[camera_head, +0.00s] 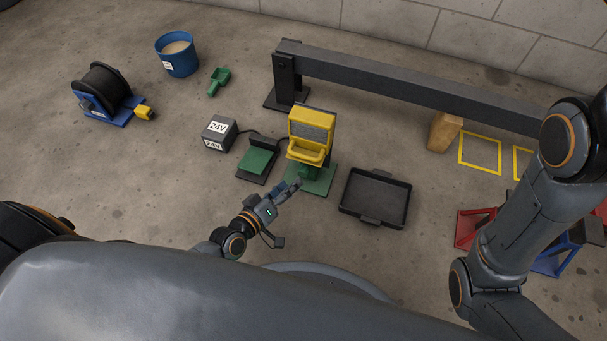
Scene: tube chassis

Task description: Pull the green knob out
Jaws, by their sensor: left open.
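A yellow device with a grey front panel (309,128) stands upright on a green base plate (322,183) near the middle of the floor. A small green knob (307,172) shows low on its front, under the yellow lip. My left gripper (292,187) is open just in front and to the left of the knob, with its fingertips close to it. The view is too small to tell whether they touch. The gripper partly covers the base plate and the lower part of the knob. My right arm shows at the right, but its gripper is out of view.
An empty black tray (376,198) lies right of the device. A green-topped stand (257,163) and a 24V box (219,133) with a cable are to the left. A dark beam (400,80) runs behind. A red stand (470,228) is near my right arm.

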